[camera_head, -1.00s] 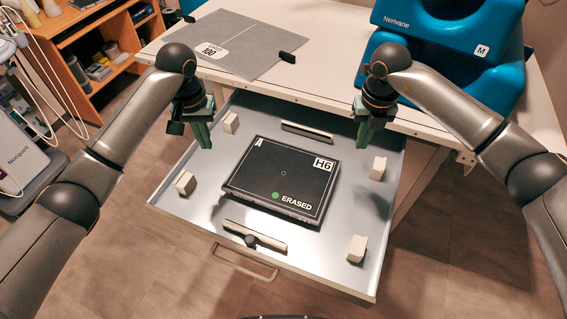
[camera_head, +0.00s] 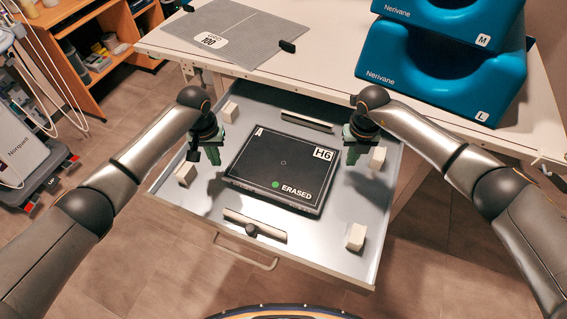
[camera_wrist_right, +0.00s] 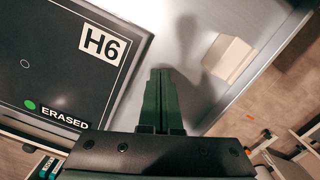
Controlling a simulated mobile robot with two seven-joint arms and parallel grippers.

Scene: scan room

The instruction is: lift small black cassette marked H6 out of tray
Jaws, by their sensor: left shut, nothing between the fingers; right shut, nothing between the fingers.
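The black cassette marked H6 (camera_head: 283,172) lies flat in the open drawer tray (camera_head: 205,205). It bears a green dot and the word ERASED, and it shows in the right wrist view (camera_wrist_right: 50,65). My left gripper (camera_head: 215,160) is shut and empty, over the tray by the cassette's left side. My right gripper (camera_head: 351,160) is shut and empty, by the cassette's right side. In the right wrist view its green fingers (camera_wrist_right: 161,85) are together, beside the cassette's edge near the H6 label. Whether either gripper touches the cassette cannot be told.
Pale blocks (camera_head: 356,236) stand near the tray corners, one (camera_wrist_right: 226,58) close to my right gripper. Dark-topped bars lie at the tray's front (camera_head: 255,225) and back (camera_head: 307,121). A grey panel (camera_head: 240,35) and blue Nerivane cushions (camera_head: 440,85) rest on the worktop behind.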

